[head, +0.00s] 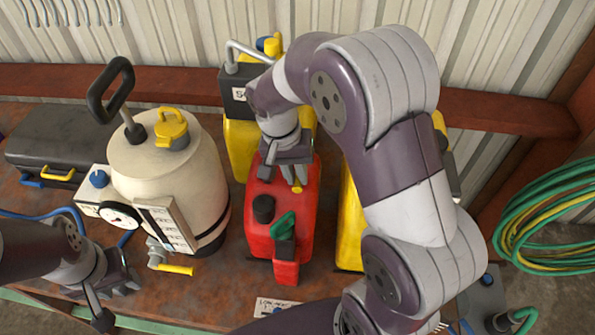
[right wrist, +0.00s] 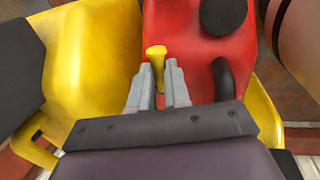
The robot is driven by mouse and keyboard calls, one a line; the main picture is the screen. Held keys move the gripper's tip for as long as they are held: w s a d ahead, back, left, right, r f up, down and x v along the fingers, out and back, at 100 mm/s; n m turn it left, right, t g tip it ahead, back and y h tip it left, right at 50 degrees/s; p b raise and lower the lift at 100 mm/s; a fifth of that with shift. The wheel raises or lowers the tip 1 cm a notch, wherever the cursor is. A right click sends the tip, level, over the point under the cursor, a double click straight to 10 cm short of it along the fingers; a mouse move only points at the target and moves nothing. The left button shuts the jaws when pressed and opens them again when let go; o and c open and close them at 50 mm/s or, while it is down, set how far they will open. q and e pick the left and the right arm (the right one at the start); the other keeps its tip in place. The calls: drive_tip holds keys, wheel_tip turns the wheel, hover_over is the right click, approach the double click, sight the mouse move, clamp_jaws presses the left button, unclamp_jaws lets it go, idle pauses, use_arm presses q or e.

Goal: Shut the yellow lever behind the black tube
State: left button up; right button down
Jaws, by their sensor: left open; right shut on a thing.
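A small yellow lever (right wrist: 156,52) stands between the fingers of my right gripper (right wrist: 158,78) in the right wrist view, in front of the red can. My right gripper (head: 285,180) is shut on it. In the head view the gripper is over the back of the red can (head: 310,215), and a bit of yellow (head: 297,188) shows at its fingertips. A curved black tube (right wrist: 223,79) lies on the red can just right of the fingers. The lever's lower part is hidden by the fingers. My left gripper (head: 112,296) is open and empty at the lower left.
A cream sprayer tank (head: 130,165) with another yellow lever (head: 176,270) stands left of the red can. Yellow cans (head: 240,140) stand behind and right (head: 350,225). A black case (head: 65,150) is far left. A coiled green hose (head: 510,235) hangs right.

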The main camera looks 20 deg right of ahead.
drive_tip(key=shift+s+f, duration=0.15)
drive_tip(key=shift+f, duration=0.1)
drive_tip(key=c, duration=1.1)
unclamp_jaws()
drive_tip(key=shift+w, duration=0.2)
drive_tip(key=shift+r, duration=0.15)
wheel_tip(320, 180, up, 12)
drive_tip(key=w+a+p, duration=0.1)
drive_tip(key=a+p, duration=0.1)
drive_tip(key=p, duration=0.8)
drive_tip(key=shift+w+p, duration=0.2)
drive_tip(key=shift+p, duration=0.2)
drive_tip(key=shift+r, duration=0.1)
